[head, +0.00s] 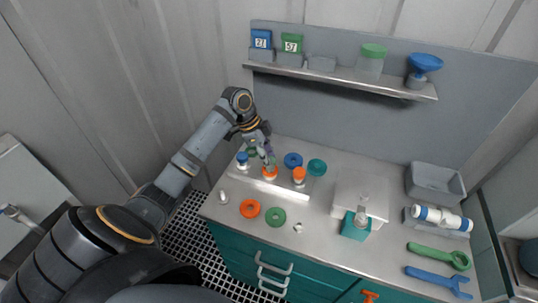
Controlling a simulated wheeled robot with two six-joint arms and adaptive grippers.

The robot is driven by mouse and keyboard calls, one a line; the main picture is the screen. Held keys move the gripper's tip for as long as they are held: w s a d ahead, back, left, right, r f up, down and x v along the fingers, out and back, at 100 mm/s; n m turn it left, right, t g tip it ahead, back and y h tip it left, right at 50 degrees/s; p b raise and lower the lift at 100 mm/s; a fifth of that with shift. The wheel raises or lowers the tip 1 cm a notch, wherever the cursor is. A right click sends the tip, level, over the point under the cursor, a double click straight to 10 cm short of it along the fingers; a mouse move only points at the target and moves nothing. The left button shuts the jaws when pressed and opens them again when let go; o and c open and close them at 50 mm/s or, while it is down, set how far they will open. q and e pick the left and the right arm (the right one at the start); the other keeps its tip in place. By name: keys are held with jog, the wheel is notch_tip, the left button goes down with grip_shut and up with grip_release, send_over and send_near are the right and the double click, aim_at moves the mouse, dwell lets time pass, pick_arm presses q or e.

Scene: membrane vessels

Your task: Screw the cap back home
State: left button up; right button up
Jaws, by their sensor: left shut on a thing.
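My left gripper (269,161) reaches down over the pale tray (309,189) on the counter. It is shut on an orange cap (270,174). The fingers hide part of this cap, and I cannot tell whether it is seated on a vessel below. To its right stands a vessel with another orange cap (299,174). To its left stands a vessel with a blue cap (242,158). My right gripper is not in view.
A blue ring (293,160) and a teal ring (316,167) lie behind. An orange ring (250,208) and a green ring (276,217) lie in front. A white box (375,190), green wrench (440,254) and blue wrench (438,280) are to the right. A shelf (340,82) hangs above.

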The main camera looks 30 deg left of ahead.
pick_arm(q)
jog(key=shift+f, duration=0.6)
jog(key=m+g, duration=0.1)
jog(key=m, duration=0.1)
jog(key=shift+w+m+h, duration=0.1)
jog(key=shift+m+h, duration=0.2)
jog(key=shift+m, duration=0.1)
jog(key=shift+m+g, duration=0.3)
jog(key=shift+m, duration=0.6)
jog(key=shift+r+m+g, duration=0.15)
jog(key=shift+m+g, duration=0.25)
jog(key=shift+m, duration=0.4)
jog(key=m+g+p, duration=0.1)
jog(key=m+p, duration=0.2)
jog(key=p, duration=0.2)
jog(key=shift+r+m, duration=0.1)
jog(key=shift+m, duration=0.2)
jog(key=m+g+y+p, duration=0.1)
jog(key=m+g+p, duration=0.1)
jog(key=m+p, duration=0.3)
jog(key=shift+d, duration=0.1)
jog(key=shift+m+g+y+p, duration=0.4)
jog(key=shift+m+y+p, duration=0.15)
jog(key=shift+m, duration=0.65)
jog(key=m, duration=0.1)
jog(key=m+y, duration=0.1)
jog(key=m, duration=0.1)
jog(key=shift+f, duration=0.4)
